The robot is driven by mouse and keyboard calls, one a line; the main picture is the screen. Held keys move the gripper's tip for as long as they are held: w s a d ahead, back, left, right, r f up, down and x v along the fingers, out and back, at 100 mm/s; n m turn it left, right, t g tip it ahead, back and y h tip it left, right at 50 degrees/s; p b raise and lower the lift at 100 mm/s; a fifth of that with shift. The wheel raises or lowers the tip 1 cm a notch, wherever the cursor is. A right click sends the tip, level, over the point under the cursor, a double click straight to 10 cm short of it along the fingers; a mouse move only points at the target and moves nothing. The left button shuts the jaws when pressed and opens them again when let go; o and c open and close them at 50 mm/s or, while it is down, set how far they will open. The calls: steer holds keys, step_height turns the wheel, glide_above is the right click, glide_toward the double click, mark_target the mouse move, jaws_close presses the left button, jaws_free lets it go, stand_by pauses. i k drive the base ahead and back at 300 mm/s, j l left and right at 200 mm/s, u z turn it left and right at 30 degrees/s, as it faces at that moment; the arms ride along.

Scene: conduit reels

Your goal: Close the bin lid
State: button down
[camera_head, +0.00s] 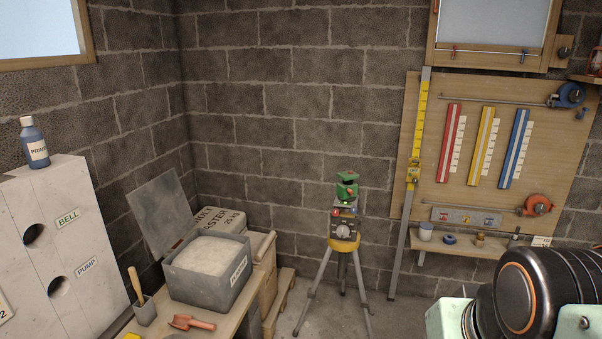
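A grey bin (193,288) with a white label on its front stands on a wooden bench, filled nearly to the rim with pale plaster-like powder (212,255). Its flat grey lid (160,213) stands open, tilted up and back at the bin's left rear side. Part of my arm shows at the lower right, well apart from the bin. My gripper is not in view.
A trowel (185,322) and a holder with a wooden-handled tool (145,312) are on the bench before the bin. A grey block (75,225) with holes and a blue bottle (34,142) stands left. A tripod instrument (344,230) stands right of the bin.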

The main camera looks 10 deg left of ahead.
mark_target(161, 208)
steer(key=i+l+u, duration=0.15)
steer(key=i+u, duration=0.2)
steer(key=i, duration=0.8)
steer(key=i+u, duration=0.4)
steer(key=i+l+u, duration=0.1)
steer(key=i+u, duration=0.3)
steer(key=i, duration=0.15)
